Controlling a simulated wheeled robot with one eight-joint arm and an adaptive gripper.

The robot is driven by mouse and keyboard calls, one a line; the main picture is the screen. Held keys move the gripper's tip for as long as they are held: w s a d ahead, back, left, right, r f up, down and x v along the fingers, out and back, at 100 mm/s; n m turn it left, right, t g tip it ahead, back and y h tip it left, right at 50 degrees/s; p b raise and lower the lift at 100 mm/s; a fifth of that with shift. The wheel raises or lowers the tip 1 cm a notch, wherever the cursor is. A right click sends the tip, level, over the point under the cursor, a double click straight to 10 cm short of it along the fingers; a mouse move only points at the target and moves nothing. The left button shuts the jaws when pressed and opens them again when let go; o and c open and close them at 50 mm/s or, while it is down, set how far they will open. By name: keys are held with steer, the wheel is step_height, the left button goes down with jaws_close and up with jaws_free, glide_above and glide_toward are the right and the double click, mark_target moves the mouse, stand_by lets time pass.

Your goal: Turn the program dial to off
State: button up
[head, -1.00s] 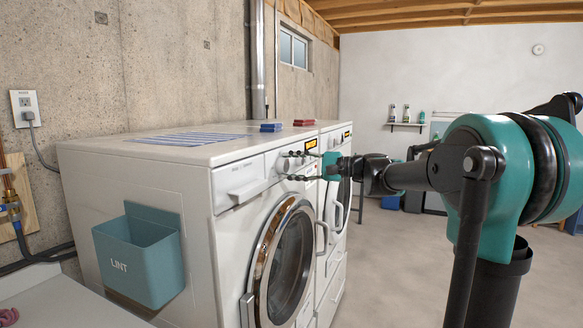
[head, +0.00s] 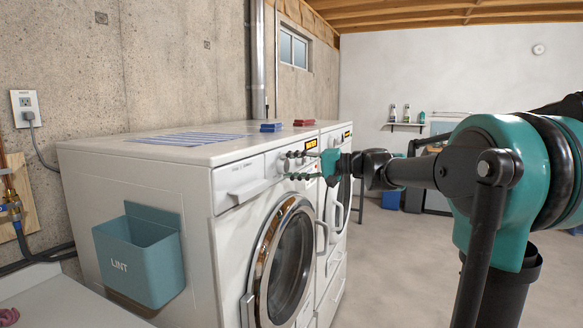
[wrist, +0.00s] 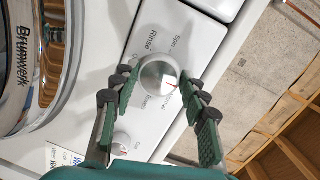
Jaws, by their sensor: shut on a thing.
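The program dial (wrist: 160,76) is a round silver knob on the white washer's control panel. In the wrist view its red mark points toward the lower right of the picture. Labels around it include "Spin" and "Rinse"; other printed words are hard to read, and I cannot make out an "off" label. My gripper (wrist: 158,84) has one dark finger on each side of the dial and is shut on it. In the head view my gripper (head: 289,165) reaches the washer's panel from the right, and the dial is mostly hidden by the fingers.
The washer (head: 235,190) stands nearest, with a second machine (head: 335,215) beyond it. A smaller knob (wrist: 122,140) is close to the dial. A teal lint bin (head: 145,258) hangs on the washer's side. Blue (head: 271,127) and red (head: 304,122) items lie on top. Floor to the right is open.

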stand_by(0.3)
steer(key=o, duration=1.2)
steer(key=shift+c, duration=0.2)
steer(key=v, duration=1.2)
